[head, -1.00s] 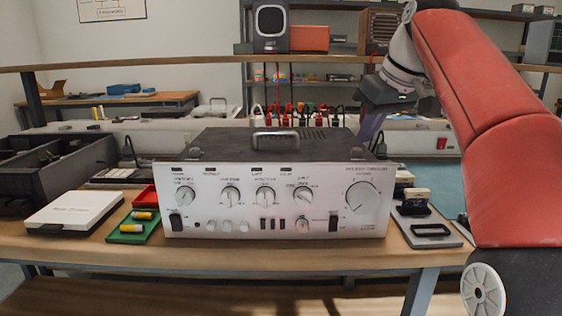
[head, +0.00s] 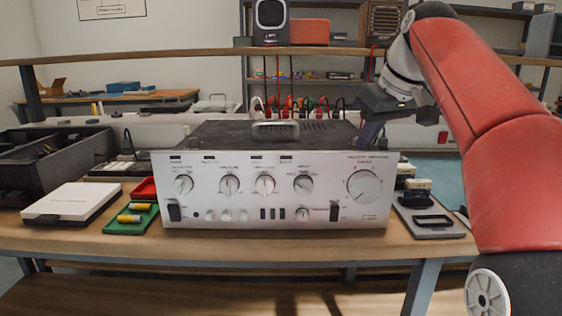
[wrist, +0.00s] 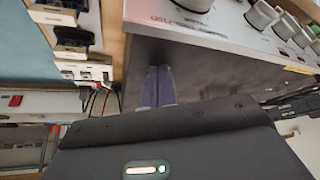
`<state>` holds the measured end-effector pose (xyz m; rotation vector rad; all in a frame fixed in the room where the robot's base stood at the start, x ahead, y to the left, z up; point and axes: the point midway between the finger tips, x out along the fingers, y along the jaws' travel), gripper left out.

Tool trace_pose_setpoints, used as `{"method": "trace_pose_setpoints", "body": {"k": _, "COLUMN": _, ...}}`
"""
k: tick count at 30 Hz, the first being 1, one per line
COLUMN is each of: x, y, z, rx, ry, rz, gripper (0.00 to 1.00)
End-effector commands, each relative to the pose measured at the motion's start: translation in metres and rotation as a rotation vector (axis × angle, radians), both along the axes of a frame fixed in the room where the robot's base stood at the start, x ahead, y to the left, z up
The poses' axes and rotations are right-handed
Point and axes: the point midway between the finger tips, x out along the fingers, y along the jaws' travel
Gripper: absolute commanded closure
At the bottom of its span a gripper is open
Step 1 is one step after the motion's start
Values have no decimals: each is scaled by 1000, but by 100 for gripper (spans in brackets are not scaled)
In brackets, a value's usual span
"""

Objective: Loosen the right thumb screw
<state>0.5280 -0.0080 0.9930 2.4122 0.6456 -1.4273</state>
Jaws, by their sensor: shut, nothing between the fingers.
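The silver-fronted amplifier (head: 330,215) with a dark top cover and a carry handle (head: 275,127) stands on the wooden bench. My gripper (head: 369,134) is at the right rear of the amplifier, pointing down. I cannot make out the right thumb screw in either view.
A grey tray (head: 430,225) with small dark-topped parts lies right of the amplifier. A green board (head: 120,225) with yellow cylinders, a white box (head: 70,203) and dark bins (head: 50,160) are at left. Cables (head: 300,104) run behind the amplifier. The bench front is clear.

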Motion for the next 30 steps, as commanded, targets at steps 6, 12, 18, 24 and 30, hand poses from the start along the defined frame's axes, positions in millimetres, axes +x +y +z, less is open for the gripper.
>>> {"method": "trace_pose_setpoints", "body": {"k": 6, "x": 3, "y": 0, "z": 0, "rx": 0, "ry": 0, "rz": 0, "gripper": 100}}
{"method": "trace_pose_setpoints", "body": {"k": 12, "x": 5, "y": 0, "z": 0, "rx": 0, "ry": 0, "rz": 0, "gripper": 100}}
{"method": "trace_pose_setpoints", "body": {"k": 18, "x": 5, "y": 0, "z": 1, "rx": 0, "ry": 0, "rz": 0, "gripper": 100}}
{"method": "trace_pose_setpoints", "body": {"k": 24, "x": 6, "y": -4, "z": 2, "rx": 1, "ry": 0, "rz": 0, "gripper": 100}}
{"method": "trace_pose_setpoints", "body": {"k": 30, "x": 7, "y": -8, "z": 2, "rx": 0, "ry": 0, "rz": -1, "gripper": 100}}
